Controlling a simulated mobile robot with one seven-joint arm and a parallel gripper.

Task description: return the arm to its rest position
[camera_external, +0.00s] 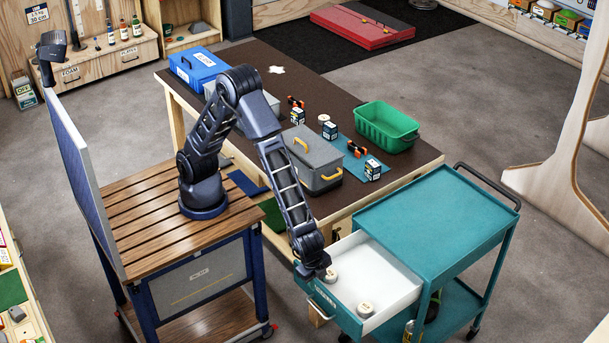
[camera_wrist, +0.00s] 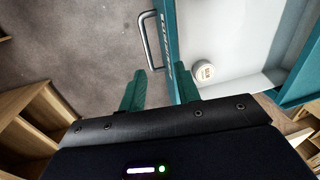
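My arm reaches down from its wooden-topped base to the open white drawer (camera_external: 382,270) of the teal cart (camera_external: 440,219). My gripper (camera_external: 318,273) is above the drawer's front edge in the external view. A white tape roll (camera_wrist: 203,71) lies in the drawer, right of the fingers.
Two tape rolls show in the drawer, one near its front (camera_external: 366,309). The dark-topped table (camera_external: 330,96) behind holds a blue case (camera_external: 197,66), a grey toolbox (camera_external: 313,158), a green bin (camera_external: 386,127) and small boxes. The cart's top is clear.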

